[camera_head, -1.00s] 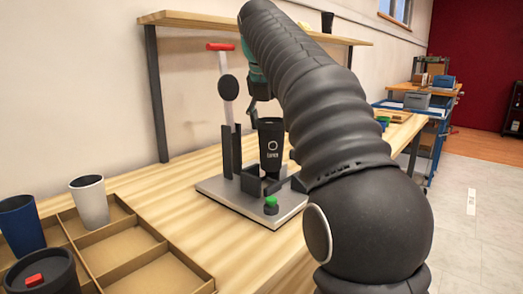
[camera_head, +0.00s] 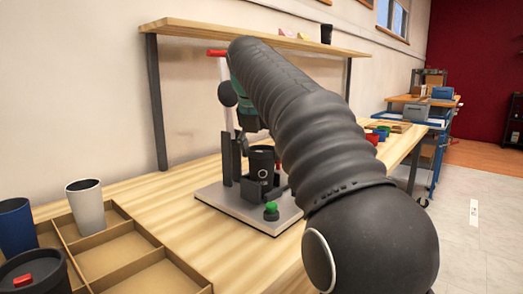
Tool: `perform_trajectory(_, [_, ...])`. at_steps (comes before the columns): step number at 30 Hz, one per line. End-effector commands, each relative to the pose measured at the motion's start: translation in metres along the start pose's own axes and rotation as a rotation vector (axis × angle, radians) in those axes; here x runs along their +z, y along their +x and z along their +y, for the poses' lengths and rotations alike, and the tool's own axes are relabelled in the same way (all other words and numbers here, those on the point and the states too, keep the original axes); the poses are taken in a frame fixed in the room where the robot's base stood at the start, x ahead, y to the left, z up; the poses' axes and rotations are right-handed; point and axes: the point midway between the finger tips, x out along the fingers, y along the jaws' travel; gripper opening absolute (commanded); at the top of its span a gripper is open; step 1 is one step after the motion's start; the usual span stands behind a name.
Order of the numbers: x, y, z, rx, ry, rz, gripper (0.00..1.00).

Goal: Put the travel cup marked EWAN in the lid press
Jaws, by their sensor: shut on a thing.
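The black travel cup (camera_head: 261,160) stands upright in the lid press, low among its dark blocks. Its round white mark shows; any name below it is hidden by the front block. The lid press has a grey base plate (camera_head: 240,213), a red handle (camera_head: 217,52), a dark round disc (camera_head: 228,94) and a green button (camera_head: 271,208). My gripper (camera_head: 258,143) is at the cup's top, shut on it. My arm hides much of the gripper and the press's right side.
A cardboard tray (camera_head: 120,238) at the lower left has a white cup (camera_head: 87,207), a blue cup (camera_head: 17,228) and a dark lidded cup (camera_head: 35,272). A shelf (camera_head: 230,34) runs above the bench. The bench is clear between tray and press.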

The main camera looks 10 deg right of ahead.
Motion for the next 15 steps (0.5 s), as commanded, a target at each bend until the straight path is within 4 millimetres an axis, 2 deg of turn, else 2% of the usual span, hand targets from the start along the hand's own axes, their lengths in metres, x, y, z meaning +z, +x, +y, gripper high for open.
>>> perform_trajectory(1, [-0.0002, 0.0003, -0.0001, 0.0, 0.0, 0.0, 0.79])
perform_trajectory(3, [-0.0001, 0.0002, 0.0, 0.0, 0.0, 0.0, 0.96])
perform_trajectory(15, [0.0012, -0.0027, 0.0001, 0.0, 0.0, -0.001, 0.96])
